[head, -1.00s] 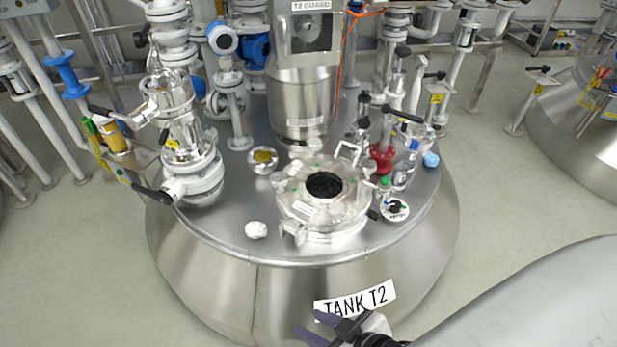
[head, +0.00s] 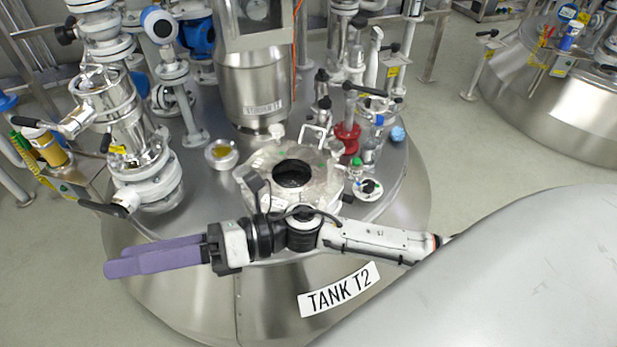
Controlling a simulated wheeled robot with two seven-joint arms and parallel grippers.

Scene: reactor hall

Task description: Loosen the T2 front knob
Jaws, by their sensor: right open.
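The tank T2 top carries a round metal hatch lid (head: 262,160) with a dark round centre (head: 293,173). Clamp knobs sit around its rim, one at the back (head: 276,131). The front edge of the lid, where the front knob sits, is hidden behind my right arm. My right gripper (head: 113,261) has purple fingers that point left, past the lid's front left, over the tank's left front edge. It is open, with nothing seen between the fingers. My left gripper is not in view.
A valve column (head: 122,125) with lever handles stands left of the lid. A steel cylinder (head: 255,95) rises behind it. A red valve (head: 347,136) and small bottles stand to the right. The TANK T2 label (head: 339,290) is on the front slope.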

